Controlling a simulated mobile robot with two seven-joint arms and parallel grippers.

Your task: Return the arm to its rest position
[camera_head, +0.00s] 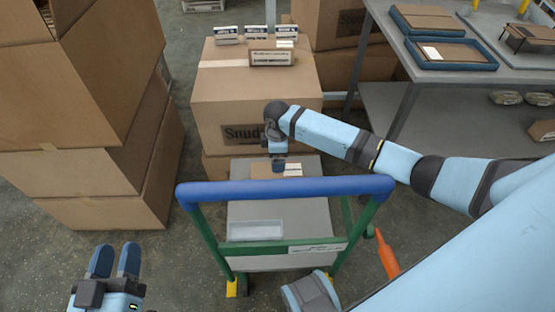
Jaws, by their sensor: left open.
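My left gripper (114,258) is at the bottom left of the head view, above the bare floor. Its two blue fingers are apart with nothing between them. My right arm reaches in from the right edge, and its wrist bends down over the far part of the cart. The right gripper (278,163) points down beside a small brown and white package (266,171). Its fingertips are too small to tell open from shut, and I cannot tell whether it touches the package.
A cart with a blue handle bar (285,190) and green frame stands in front of me, with a clear tray (256,230) on it. Stacked cartons (90,95) stand left. A large carton (255,95) carries several small boxes. A grey table (480,85) stands right.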

